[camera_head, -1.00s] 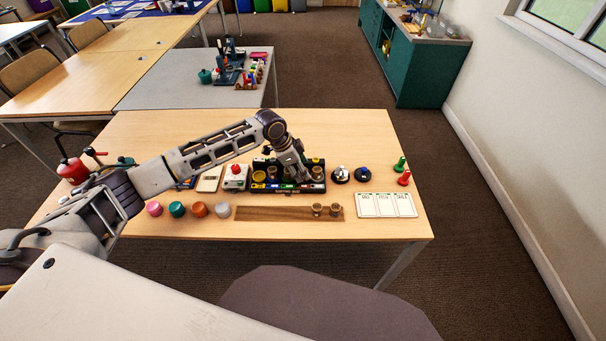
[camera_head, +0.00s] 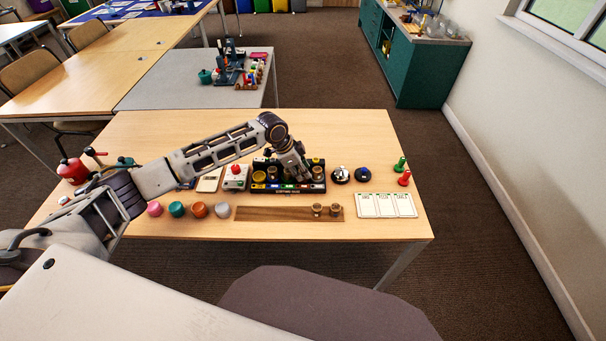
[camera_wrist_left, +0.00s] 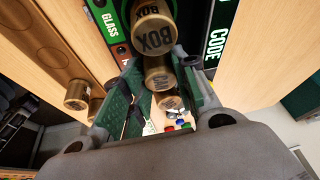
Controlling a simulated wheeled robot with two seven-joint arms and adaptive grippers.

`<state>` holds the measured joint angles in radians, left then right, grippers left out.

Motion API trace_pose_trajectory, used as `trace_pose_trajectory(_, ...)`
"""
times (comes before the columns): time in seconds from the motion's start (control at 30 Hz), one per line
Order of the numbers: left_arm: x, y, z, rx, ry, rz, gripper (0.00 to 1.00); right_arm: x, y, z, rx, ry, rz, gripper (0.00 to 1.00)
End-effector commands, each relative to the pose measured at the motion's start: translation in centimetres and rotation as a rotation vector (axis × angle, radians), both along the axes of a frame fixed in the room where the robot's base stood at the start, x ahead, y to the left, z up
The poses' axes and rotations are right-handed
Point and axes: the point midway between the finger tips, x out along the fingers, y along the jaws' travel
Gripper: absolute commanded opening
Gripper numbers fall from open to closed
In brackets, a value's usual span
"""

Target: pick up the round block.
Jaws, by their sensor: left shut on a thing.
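My left gripper (camera_head: 303,178) reaches down over the right part of the black sorting rack (camera_head: 262,189). In the left wrist view its green-padded fingers (camera_wrist_left: 165,95) are shut on a brown round block (camera_wrist_left: 160,74) marked BOX. Another round block marked BOX (camera_wrist_left: 153,28) stands beside it, and a further one shows beyond it between the fingers. In the head view the gripper hides the held block, and whether it is clear of the rack cannot be told. My right gripper is not in view.
Two brown round blocks (camera_head: 335,210) stand on a wooden strip (camera_head: 270,213) in front of the rack. Coloured round pieces (camera_head: 177,209) lie to the left. The table's back is clear.

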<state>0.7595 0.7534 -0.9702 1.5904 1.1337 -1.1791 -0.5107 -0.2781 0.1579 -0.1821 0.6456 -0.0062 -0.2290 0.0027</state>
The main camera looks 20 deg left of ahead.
Motion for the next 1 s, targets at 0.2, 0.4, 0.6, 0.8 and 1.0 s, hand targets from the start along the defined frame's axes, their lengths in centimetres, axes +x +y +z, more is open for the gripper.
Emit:
trace_pose_trajectory(0.2, 0.0, 0.0, 0.0, 0.0, 0.0, 0.0, 0.15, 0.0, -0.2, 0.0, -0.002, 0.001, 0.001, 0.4)
trace_pose_trajectory(0.4, 0.0, 0.0, 0.6, 0.0, 0.0, 0.0, 0.15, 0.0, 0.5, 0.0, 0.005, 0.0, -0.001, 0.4)
trace_pose_trajectory(0.6, 0.0, 0.0, 2.6, -0.001, -0.002, 0.0, 0.15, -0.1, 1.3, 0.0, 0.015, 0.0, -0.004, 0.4)
trace_pose_trajectory(0.8, 0.1, 0.0, 5.6, -0.002, -0.003, 0.0, 0.15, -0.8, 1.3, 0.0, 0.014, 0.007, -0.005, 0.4)
trace_pose_trajectory(1.0, 0.0, 0.0, 8.3, -0.001, -0.001, 0.0, 0.15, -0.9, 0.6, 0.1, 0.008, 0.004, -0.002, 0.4)
